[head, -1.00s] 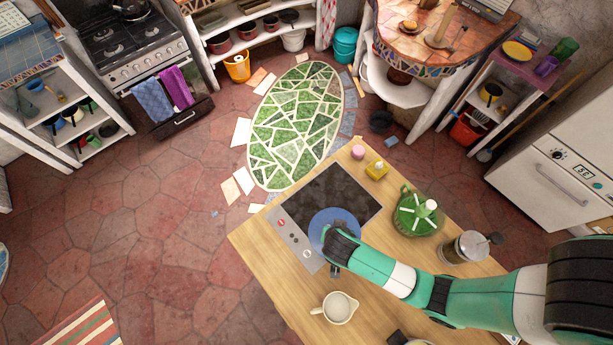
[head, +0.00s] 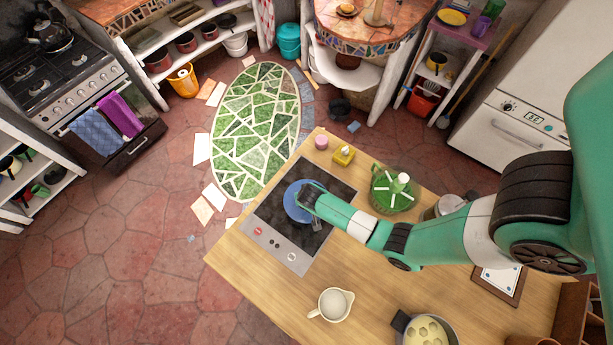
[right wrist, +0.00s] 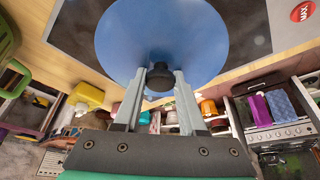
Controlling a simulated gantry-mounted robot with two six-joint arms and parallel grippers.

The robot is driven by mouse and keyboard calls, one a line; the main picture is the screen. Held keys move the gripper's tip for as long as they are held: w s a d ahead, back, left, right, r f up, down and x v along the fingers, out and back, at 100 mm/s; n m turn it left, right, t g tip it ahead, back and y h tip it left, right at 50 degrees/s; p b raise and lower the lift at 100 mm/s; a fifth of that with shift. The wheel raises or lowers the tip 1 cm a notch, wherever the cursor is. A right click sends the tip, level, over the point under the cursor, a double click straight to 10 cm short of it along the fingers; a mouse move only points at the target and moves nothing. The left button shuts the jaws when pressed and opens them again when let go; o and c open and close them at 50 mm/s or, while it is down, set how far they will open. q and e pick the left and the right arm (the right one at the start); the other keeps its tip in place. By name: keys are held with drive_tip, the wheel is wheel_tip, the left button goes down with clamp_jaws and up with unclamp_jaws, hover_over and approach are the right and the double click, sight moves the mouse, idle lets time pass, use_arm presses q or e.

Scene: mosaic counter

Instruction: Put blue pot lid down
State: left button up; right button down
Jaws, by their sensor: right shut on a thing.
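The blue pot lid (head: 294,199) is over the dark glass of the cooktop (head: 318,178) on the wooden counter. My right gripper (head: 311,204) is at the lid's right side in the head view. In the right wrist view the lid (right wrist: 160,30) fills the top middle, and my right gripper (right wrist: 160,72) is shut on its dark knob (right wrist: 160,84), one finger on each side. I cannot tell whether the lid touches the glass. My left gripper is not in view.
A cream pitcher (head: 333,305) and a pot holding something yellow (head: 427,332) are at the front. Bare wood (head: 245,265) lies left of the cooktop's control strip.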

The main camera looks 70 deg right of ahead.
drive_tip(key=shift+w+d+f, duration=0.2)
drive_tip(key=shift+d+f, duration=0.4)
drive_tip(key=shift+f, duration=0.1)
drive_tip(key=shift+d+f+b, duration=0.15)
drive_tip(key=shift+f+b, duration=0.65)
drive_tip(key=shift+f, duration=0.9)
drive_tip(key=shift+f, duration=0.15)
drive_tip(key=shift+c, duration=2.4)
unclamp_jaws()
